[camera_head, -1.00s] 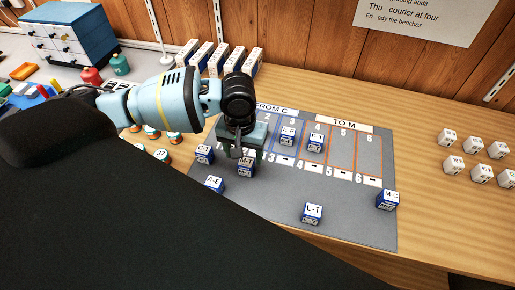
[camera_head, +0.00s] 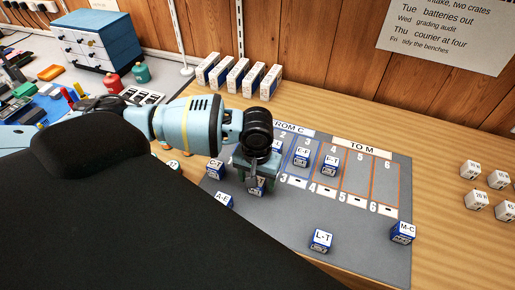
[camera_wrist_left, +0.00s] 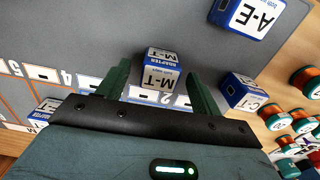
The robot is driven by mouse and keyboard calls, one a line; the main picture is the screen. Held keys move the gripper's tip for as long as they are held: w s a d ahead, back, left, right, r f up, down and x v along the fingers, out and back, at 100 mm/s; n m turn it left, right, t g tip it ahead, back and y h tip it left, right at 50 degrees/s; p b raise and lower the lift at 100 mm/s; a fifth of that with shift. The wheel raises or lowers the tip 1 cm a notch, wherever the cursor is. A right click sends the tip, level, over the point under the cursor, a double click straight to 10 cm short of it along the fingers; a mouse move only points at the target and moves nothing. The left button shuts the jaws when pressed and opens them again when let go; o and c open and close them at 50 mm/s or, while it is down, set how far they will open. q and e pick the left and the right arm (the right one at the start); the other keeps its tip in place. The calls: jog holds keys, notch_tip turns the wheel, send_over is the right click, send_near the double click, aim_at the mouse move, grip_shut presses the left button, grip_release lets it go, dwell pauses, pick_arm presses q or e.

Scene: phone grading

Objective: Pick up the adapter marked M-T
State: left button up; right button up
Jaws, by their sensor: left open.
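The adapter marked M-T (camera_wrist_left: 161,72) is a small blue and white box on the grey mat. In the head view the adapter (camera_head: 257,188) shows below my left gripper (camera_head: 255,175), which partly hides it. In the left wrist view my left gripper (camera_wrist_left: 159,80) is open, with one green finger on each side of the adapter. My right gripper is not in view.
Similar boxes stand on the mat (camera_head: 365,262): C-T (camera_head: 214,169) and A-E (camera_head: 224,201) close by, C-F (camera_head: 302,156) in the marked lanes, L-T (camera_head: 321,240) and M-C (camera_head: 403,232) farther right.

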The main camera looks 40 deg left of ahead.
pick_arm(q)
jog(key=shift+f, duration=1.3)
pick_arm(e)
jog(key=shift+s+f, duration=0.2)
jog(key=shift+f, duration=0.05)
pick_arm(q)
jog(key=shift+c, duration=0.4)
jog(key=c, duration=1)
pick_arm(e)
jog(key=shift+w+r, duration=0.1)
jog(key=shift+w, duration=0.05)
pick_arm(q)
jog(key=shift+r, duration=0.1)
notch_tip(320, 180, up, 9)
jog(key=shift+f+p, duration=0.1)
jog(key=shift+p, duration=0.45)
jog(key=shift+r, duration=0.5)
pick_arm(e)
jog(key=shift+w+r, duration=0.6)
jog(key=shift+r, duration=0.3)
